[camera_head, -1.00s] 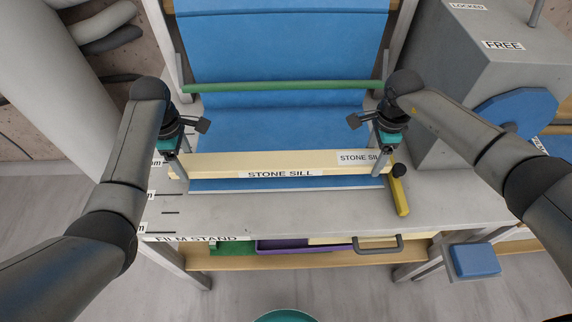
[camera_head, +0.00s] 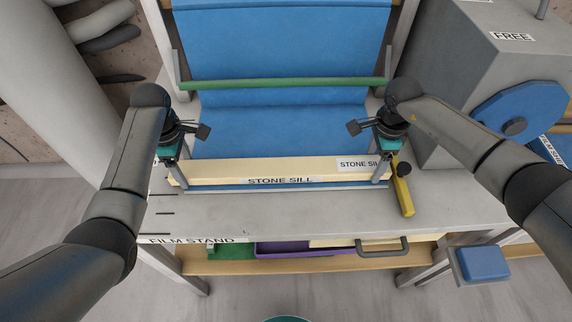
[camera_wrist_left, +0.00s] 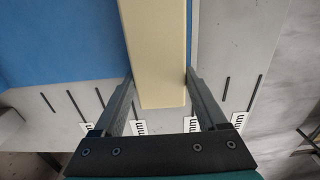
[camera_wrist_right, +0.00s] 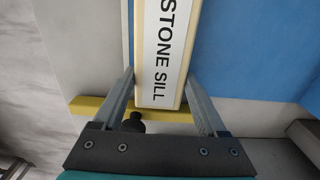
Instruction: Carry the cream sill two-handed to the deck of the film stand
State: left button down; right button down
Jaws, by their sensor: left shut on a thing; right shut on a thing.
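The cream sill (camera_head: 270,170) is a long bar labelled STONE SILL, lying crosswise and about level over the film stand's grey deck (camera_head: 300,214) and blue film (camera_head: 270,125). My left gripper (camera_head: 180,176) is shut on its left end; the sill (camera_wrist_left: 158,50) shows between the fingers in the left wrist view. My right gripper (camera_head: 381,172) is shut on its right end, and the labelled sill (camera_wrist_right: 160,60) runs between the fingers in the right wrist view. I cannot tell whether the sill's underside touches the film.
A yellow tool (camera_head: 403,190) with a black knob lies on the deck by the sill's right end. A green bar (camera_head: 285,84) crosses the film behind. A grey machine (camera_head: 450,80) with a blue wheel stands right. The deck's front strip is mostly clear.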

pick_arm(q)
jog(key=shift+w+f+b, duration=0.1)
jog(key=shift+f+b, duration=0.1)
jog(key=shift+b, duration=0.1)
pick_arm(e)
jog(key=shift+w+f, duration=0.1)
jog(key=shift+f, duration=0.1)
pick_arm(q)
grip_release()
jog(key=shift+f, duration=0.1)
pick_arm(e)
grip_release()
jog(key=shift+f, duration=0.1)
pick_arm(q)
notch_tip(320, 180, up, 12)
pick_arm(e)
notch_tip(320, 180, up, 12)
dwell(0.6)
